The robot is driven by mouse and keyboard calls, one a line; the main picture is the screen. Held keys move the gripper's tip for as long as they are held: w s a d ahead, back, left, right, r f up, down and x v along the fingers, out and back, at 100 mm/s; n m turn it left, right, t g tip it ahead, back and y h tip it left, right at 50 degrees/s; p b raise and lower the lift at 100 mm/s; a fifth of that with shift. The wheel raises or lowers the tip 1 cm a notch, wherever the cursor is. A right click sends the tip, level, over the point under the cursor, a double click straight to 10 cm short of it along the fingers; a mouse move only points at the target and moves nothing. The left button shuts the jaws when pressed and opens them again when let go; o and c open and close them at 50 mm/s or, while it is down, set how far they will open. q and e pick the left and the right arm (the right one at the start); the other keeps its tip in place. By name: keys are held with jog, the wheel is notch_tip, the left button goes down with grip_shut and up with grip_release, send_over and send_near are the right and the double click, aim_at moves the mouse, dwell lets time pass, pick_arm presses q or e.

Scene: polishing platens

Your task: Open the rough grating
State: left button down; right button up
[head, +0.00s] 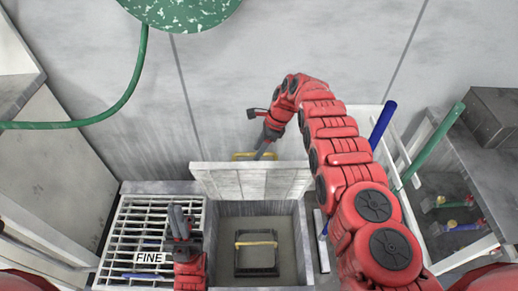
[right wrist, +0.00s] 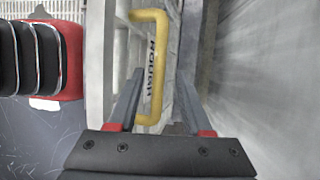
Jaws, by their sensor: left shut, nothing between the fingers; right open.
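The rough grating (head: 250,182) stands raised, roughly upright, at the back edge of an open pit (head: 305,245). Its yellow handle (head: 240,156) is on the far side. The right wrist view shows the handle (right wrist: 159,70) beside the ROUGH label (right wrist: 152,52). My right gripper (head: 264,146) is behind the grating at the handle. Its fingers are open, one on each side of the handle's bar; I cannot tell whether they touch it. My left gripper (head: 179,220) is shut and empty above the fine grating (head: 135,218), which lies flat to the left.
In the pit sits a dark frame with a yellow handle (head: 257,243). A rack with blue (head: 382,125) and green (head: 435,142) rods stands at the right, near my right arm. A green speckled disc (head: 180,10) and hose (head: 135,75) are at the upper left.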

jog(key=v, duration=1.7)
jog(key=shift+r, duration=0.2)
jog(key=shift+d, duration=0.1)
